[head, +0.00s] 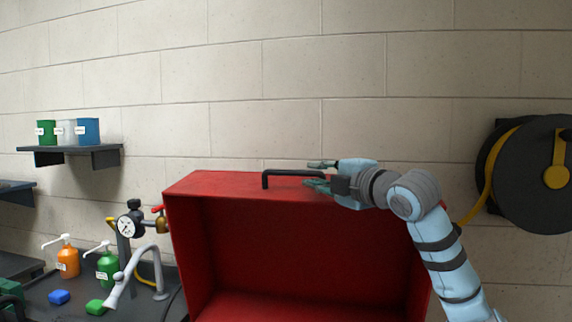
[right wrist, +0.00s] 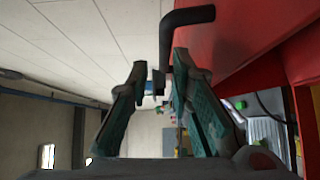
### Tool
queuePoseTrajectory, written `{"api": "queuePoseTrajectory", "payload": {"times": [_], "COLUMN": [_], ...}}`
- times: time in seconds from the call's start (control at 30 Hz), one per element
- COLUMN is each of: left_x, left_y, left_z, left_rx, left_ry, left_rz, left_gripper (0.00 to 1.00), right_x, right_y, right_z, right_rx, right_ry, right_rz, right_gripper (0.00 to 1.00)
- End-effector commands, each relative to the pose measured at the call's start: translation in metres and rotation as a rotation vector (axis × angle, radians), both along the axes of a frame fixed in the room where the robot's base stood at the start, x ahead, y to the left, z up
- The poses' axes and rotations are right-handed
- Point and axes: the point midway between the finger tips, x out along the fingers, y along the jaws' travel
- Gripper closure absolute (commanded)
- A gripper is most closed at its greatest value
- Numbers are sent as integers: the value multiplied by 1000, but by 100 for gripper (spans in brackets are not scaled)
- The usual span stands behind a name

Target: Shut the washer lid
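The washer lid (head: 225,184) is a red, box-shaped cover, raised, with its hollow inside facing me in the head view. A black bar handle (head: 283,172) is fixed along its upper edge; the handle (right wrist: 180,20) also shows in the right wrist view, beside the lid's red face (right wrist: 225,40). My right gripper (head: 320,174) is at the right end of the handle, fingers pointing left. In the right wrist view its fingers (right wrist: 160,72) are apart, with the bar between or just beyond the tips; contact cannot be told. My left gripper is not in view.
A bench at lower left holds a grey tap (head: 137,266), a gauge (head: 130,224), an orange bottle (head: 68,262), a green bottle (head: 107,266) and small blocks. A wall shelf (head: 75,150) holds containers. A hose reel (head: 535,172) hangs at right. Above the lid is clear.

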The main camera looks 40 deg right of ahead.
Motion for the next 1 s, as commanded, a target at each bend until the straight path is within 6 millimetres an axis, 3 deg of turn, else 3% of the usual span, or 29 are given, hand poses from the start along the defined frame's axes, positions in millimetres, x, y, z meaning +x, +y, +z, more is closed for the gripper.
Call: {"api": "queuePoseTrajectory", "payload": {"times": [0.2,0.5,0.87,1.0], "left_x": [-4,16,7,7], "left_y": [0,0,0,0], "left_z": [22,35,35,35], "left_rx": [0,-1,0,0], "left_ry": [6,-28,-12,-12], "left_rz": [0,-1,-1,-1], "left_gripper": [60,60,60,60], "right_x": [53,100,107,107], "right_y": [-1,-8,-8,-8], "right_z": [0,-2,-4,-4], "right_rx": [7,4,1,1], "right_ry": [6,4,4,4], "right_rz": [9,6,7,7], "right_gripper": [80,80,80,100]}}
